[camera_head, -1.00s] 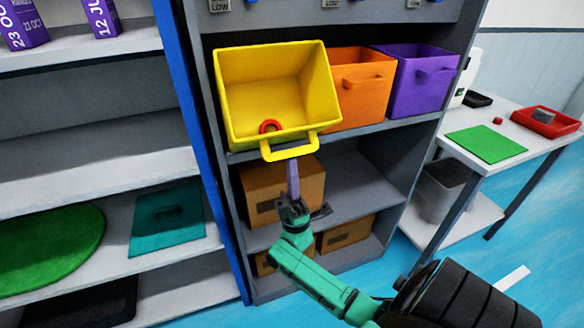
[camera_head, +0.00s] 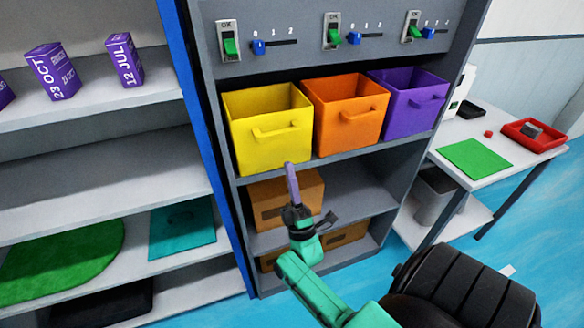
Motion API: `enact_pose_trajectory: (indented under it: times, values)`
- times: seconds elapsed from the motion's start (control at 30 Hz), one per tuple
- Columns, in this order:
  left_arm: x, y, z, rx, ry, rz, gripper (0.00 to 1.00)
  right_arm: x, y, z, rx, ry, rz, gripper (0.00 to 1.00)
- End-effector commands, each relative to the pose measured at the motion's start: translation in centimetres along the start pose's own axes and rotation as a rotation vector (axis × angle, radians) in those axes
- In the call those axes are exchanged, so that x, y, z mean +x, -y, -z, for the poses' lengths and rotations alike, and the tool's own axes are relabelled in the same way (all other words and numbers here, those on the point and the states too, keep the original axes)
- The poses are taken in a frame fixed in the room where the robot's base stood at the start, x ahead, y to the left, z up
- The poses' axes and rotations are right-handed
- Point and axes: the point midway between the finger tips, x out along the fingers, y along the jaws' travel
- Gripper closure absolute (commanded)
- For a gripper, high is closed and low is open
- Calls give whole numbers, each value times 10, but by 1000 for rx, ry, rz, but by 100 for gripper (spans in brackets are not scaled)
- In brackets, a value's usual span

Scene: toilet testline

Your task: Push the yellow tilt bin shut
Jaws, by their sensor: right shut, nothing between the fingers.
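The yellow tilt bin (camera_head: 268,147) stands upright on the upper shelf of the grey rack, at the left of a row of bins. Its front face and handle (camera_head: 282,130) face me, and its inside bottom is hidden. My right gripper (camera_head: 289,168) is shut and empty, pointing up just below the yellow bin's front, near its lower right corner. I cannot tell whether it touches the bin. My left gripper is not in view.
An orange bin (camera_head: 349,123) and a purple bin (camera_head: 412,105) stand to the right. Cardboard boxes (camera_head: 270,203) sit on the shelves below. Switches and sliders line the panel (camera_head: 291,58) above. A white table (camera_head: 500,142) is at the right.

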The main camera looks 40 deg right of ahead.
Motion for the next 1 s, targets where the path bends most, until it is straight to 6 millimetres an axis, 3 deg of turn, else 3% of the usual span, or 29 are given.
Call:
enact_pose_trajectory:
  times: [0.03,0.1,0.4,1.0]
  values:
    - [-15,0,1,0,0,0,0,10,-4,0,0,1,24,100]
    - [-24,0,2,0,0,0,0,14,-4,0,1,1,58,100]
    - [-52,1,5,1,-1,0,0,32,2,0,2,2,207,100]
    - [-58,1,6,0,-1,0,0,58,16,0,2,-1,206,100]
